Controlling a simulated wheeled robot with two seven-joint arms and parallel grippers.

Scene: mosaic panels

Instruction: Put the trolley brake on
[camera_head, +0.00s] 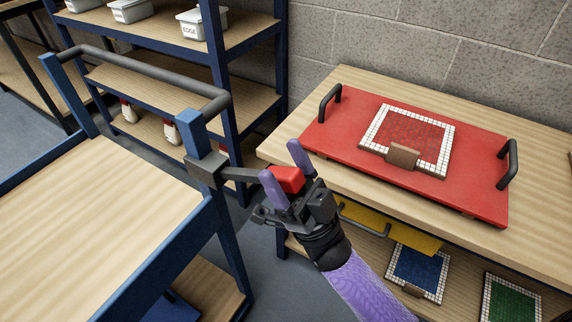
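The trolley (90,200) stands at the left, with a wooden top, blue frame and dark push handle (140,70). A dark bracket sits on its right blue post (199,142). From the bracket a dark brake lever (238,173) reaches right to a red knob (288,178). My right gripper (284,172) has its two purple fingers on either side of the red knob. The left finger covers part of the lever's end. I cannot tell whether the fingers press on the knob. My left gripper is not in view.
A wooden bench (354,86) at the right bears a red tray (335,130) with black handles and a red mosaic panel (425,128). Blue (418,270) and green (508,305) panels lie below. A blue shelf unit (215,70) with white bins (201,24) stands behind.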

